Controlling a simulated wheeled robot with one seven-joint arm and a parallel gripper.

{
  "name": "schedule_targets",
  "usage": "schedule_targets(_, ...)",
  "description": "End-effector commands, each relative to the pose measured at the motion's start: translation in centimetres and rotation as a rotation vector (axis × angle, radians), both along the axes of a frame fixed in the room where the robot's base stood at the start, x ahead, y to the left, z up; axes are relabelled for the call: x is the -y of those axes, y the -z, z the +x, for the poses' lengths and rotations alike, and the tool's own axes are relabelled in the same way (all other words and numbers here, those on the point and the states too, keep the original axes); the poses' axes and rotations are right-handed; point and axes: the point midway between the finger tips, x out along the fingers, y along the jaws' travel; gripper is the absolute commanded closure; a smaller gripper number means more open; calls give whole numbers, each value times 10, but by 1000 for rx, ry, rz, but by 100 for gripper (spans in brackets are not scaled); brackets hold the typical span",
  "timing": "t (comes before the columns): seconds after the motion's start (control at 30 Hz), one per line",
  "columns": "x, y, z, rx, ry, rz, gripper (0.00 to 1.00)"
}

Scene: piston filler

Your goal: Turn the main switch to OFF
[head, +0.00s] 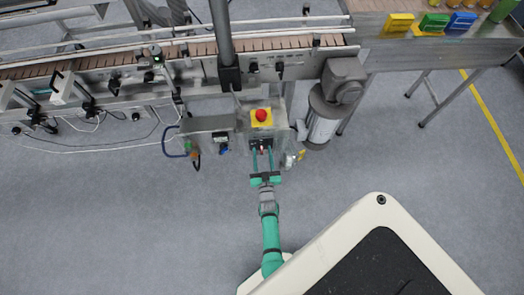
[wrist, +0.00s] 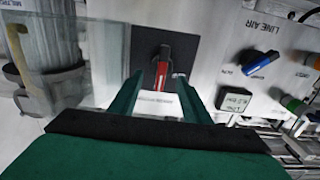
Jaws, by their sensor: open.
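The main switch appears to be the red-and-black handle (wrist: 162,72) on a dark square plate (wrist: 180,45) in the wrist view. In the head view it is a small dark patch with red (head: 262,147) on the front of the control box, below the red button. My gripper (head: 262,156) reaches up to that panel from below. In the wrist view its two green fingers (wrist: 160,80) stand open, one on each side of the handle. I cannot tell whether they touch it. A pale label below the handle is partly hidden between the fingers.
A red mushroom button (head: 261,115) on a yellow plate sits just above the switch. A blue-handled valve (wrist: 262,63) marked LINE AIR is to the right in the wrist view. A grey motor (head: 327,115) stands right of the box. The conveyor (head: 120,62) runs behind; floor in front is clear.

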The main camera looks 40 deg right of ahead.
Motion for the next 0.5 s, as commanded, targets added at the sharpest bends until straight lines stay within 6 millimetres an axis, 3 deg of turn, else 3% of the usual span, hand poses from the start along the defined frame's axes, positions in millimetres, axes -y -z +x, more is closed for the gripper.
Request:
schedule_targets(0.47,7,0,11,-1,0,1,57)
schedule_targets(0.5,7,0,11,-1,0,1,64)
